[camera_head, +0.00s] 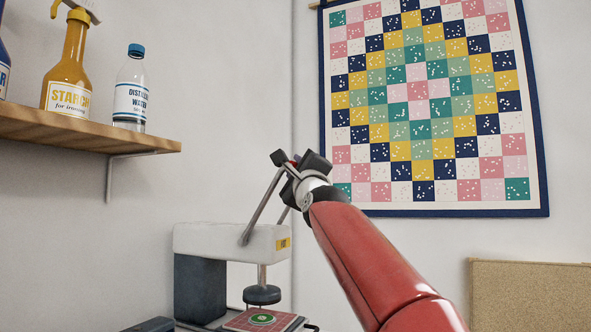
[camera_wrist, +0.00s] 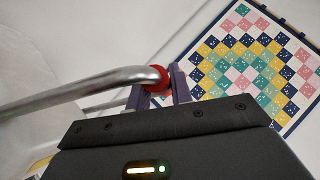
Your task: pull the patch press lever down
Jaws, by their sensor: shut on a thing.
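The patch press (camera_head: 225,242) stands at the lower middle of the head view, with a white top arm and a dark column. Its metal lever (camera_head: 262,207) slants up and to the right from the white arm, so it is raised. In the wrist view the lever (camera_wrist: 90,88) ends in a red knob (camera_wrist: 158,79). My gripper (camera_head: 296,165) is at the lever's top end. In the wrist view my gripper (camera_wrist: 157,92) has its fingers on both sides of the red knob, shut on it. The round press head (camera_head: 262,294) hangs above a patch (camera_head: 262,318) on the base.
A wooden shelf (camera_head: 90,132) at the left holds a starch bottle (camera_head: 68,65) and a distilled water bottle (camera_head: 130,90). A patchwork quilt (camera_head: 430,100) hangs on the wall behind my gripper. A tan board (camera_head: 530,295) is at the lower right.

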